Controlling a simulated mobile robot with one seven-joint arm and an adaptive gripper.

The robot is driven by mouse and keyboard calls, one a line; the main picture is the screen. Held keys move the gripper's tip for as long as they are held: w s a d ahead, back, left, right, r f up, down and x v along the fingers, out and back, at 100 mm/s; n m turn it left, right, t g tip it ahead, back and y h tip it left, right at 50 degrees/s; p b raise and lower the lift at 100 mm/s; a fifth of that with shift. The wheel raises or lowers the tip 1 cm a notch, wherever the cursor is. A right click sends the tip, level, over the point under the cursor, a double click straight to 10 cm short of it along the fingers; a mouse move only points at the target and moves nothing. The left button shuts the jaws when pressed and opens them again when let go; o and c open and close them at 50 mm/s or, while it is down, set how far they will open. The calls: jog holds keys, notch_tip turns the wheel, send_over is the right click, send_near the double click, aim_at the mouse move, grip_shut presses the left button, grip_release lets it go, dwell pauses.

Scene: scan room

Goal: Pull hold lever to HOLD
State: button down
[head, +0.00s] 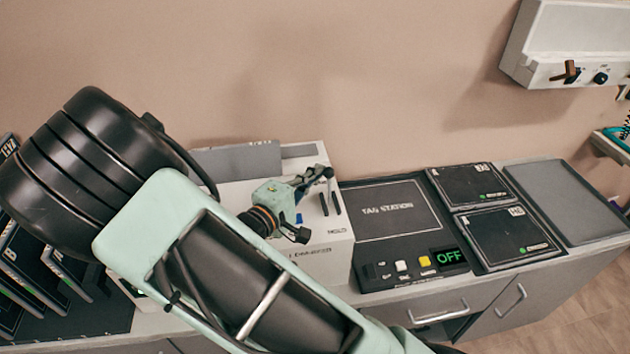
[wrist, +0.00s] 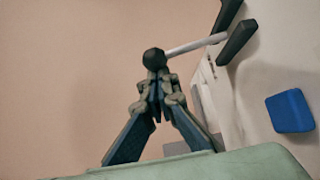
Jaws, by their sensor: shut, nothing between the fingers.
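The hold lever shows in the wrist view as a pale rod with a round black knob (wrist: 154,60), coming out between two dark guide bars (wrist: 237,42). My gripper (wrist: 157,92) is shut and empty, its fingertips right at the knob; I cannot tell whether they touch it. In the head view my gripper (head: 322,174) is over the right part of the white machine (head: 328,262), close above the guide bars (head: 324,204). The lever is hard to make out there. Small lettering that looks like HOLD (head: 337,231) is on the machine's top.
A blue button (wrist: 290,111) lies near the guide bars and also shows in the head view (head: 299,218). The tag station (head: 397,222), with its OFF display, stands right of the machine. A grey tray (head: 566,200) is farther right. A wall unit (head: 570,45) hangs upper right.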

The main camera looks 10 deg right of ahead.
aim_at(325, 176)
jog(key=s+m+b, duration=0.1)
jog(key=b, duration=0.2)
jog(key=s+m+t+h+b, duration=0.1)
jog(key=b, duration=0.2)
jog(key=s+m+t+h+b, duration=0.1)
jog(key=b, duration=0.1)
jog(key=shift+f+b, duration=0.25)
jog(key=shift+b, duration=0.15)
jog(key=shift+s+r+h, duration=0.15)
jog(key=shift+r+h, duration=0.1)
jog(key=shift+h, duration=0.05)
jog(key=shift+r, duration=0.25)
jog(key=v, duration=1.2)
jog(key=shift+f, duration=0.2)
jog(key=shift+d+m, duration=0.15)
jog(key=shift+m, duration=0.15)
